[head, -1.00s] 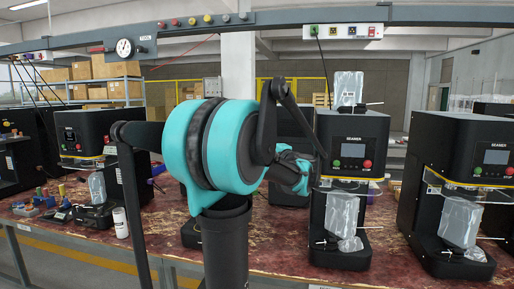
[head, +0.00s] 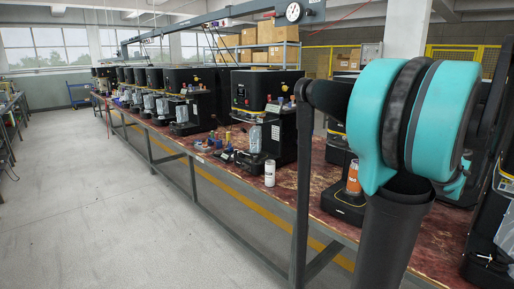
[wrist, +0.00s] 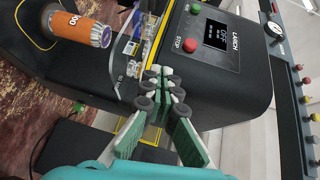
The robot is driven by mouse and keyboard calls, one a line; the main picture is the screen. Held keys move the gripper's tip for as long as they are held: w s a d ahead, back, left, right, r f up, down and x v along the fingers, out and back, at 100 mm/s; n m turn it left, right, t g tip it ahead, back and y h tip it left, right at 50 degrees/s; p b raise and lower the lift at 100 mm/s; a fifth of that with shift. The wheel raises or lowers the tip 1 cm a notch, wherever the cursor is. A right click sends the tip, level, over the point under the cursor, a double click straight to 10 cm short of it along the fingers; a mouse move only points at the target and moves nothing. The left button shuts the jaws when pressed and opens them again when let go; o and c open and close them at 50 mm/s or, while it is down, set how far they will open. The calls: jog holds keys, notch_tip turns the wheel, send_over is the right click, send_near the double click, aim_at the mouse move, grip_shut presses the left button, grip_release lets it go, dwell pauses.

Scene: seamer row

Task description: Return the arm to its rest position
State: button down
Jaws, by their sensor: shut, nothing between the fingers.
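My gripper (wrist: 161,78) shows in the wrist view with its green-padded fingers drawn together and nothing between them. It points toward the front of a black machine (wrist: 215,75) with a small screen, a red button and a green button. In the head view my folded teal and black arm fills the right side, and my gripper is hidden behind it. An orange can (wrist: 82,29) stands on a black machine base at the upper left of the wrist view. The can also shows in the head view (head: 353,178), just left of my arm.
A long red-brown bench (head: 315,180) carries a row of black machines. A white can (head: 269,173) stands near its front edge. An overhead rail with a round gauge (head: 293,12) crosses above. The grey floor (head: 90,200) at left is open.

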jog(key=s+a+f+n+g+y, duration=0.15)
jog(key=a+f+n+g, duration=0.25)
jog(key=a+f, duration=0.65)
jog(key=s+a+f+n+g+y, duration=0.1)
jog(key=s+a+f+n+g, duration=0.25)
jog(key=a+f, duration=0.7)
jog(key=s+a+f+n+g+h, duration=0.2)
jog(key=s+a+f+n, duration=0.2)
jog(key=s+f, duration=0.2)
jog(key=s+a+f+n+g+h, duration=0.2)
jog(key=s+a+f+n, duration=0.2)
jog(key=s, duration=0.6)
notch_tip(320, 180, down, 3)
jog(key=shift+s+a+r+g, duration=0.1)
jog(key=shift+s+a+g, duration=0.3)
jog(key=shift+a, duration=0.1)
